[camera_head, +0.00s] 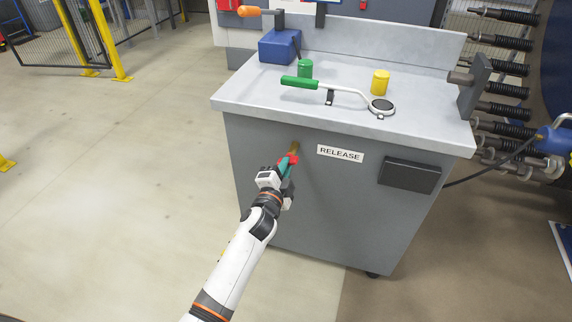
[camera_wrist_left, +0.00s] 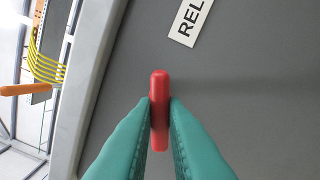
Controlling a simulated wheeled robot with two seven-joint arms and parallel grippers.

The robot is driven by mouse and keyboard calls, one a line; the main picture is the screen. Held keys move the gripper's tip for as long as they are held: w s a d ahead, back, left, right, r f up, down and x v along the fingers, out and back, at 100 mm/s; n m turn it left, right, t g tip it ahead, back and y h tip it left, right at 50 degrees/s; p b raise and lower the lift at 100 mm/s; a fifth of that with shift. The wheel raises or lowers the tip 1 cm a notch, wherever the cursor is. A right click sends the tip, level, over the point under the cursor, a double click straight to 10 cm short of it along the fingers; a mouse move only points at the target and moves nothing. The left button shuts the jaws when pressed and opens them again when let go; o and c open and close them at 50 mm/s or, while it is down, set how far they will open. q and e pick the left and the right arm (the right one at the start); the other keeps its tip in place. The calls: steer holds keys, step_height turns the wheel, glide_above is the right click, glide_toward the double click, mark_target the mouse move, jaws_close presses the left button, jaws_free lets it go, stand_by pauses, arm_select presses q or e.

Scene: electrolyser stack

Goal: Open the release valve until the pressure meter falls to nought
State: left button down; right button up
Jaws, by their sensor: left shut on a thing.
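The release valve has a red handle (camera_head: 294,160) and a brass stem (camera_head: 294,147) on the front of a grey cabinet. A white RELEASE label (camera_head: 340,153) is beside it to the right. My left gripper (camera_head: 288,163) is shut on the red handle. In the left wrist view the handle (camera_wrist_left: 160,95) stands upright between the teal fingertips (camera_wrist_left: 160,115), and part of the label (camera_wrist_left: 189,20) shows above right. I cannot make out a pressure meter reading. My right gripper is not in view.
A dark box (camera_head: 409,175) juts from the cabinet front.

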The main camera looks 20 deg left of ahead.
arm_select(q)
steer(key=n+p, duration=0.1)
steer(key=n, duration=0.3)
steer(key=shift+n, duration=0.3)
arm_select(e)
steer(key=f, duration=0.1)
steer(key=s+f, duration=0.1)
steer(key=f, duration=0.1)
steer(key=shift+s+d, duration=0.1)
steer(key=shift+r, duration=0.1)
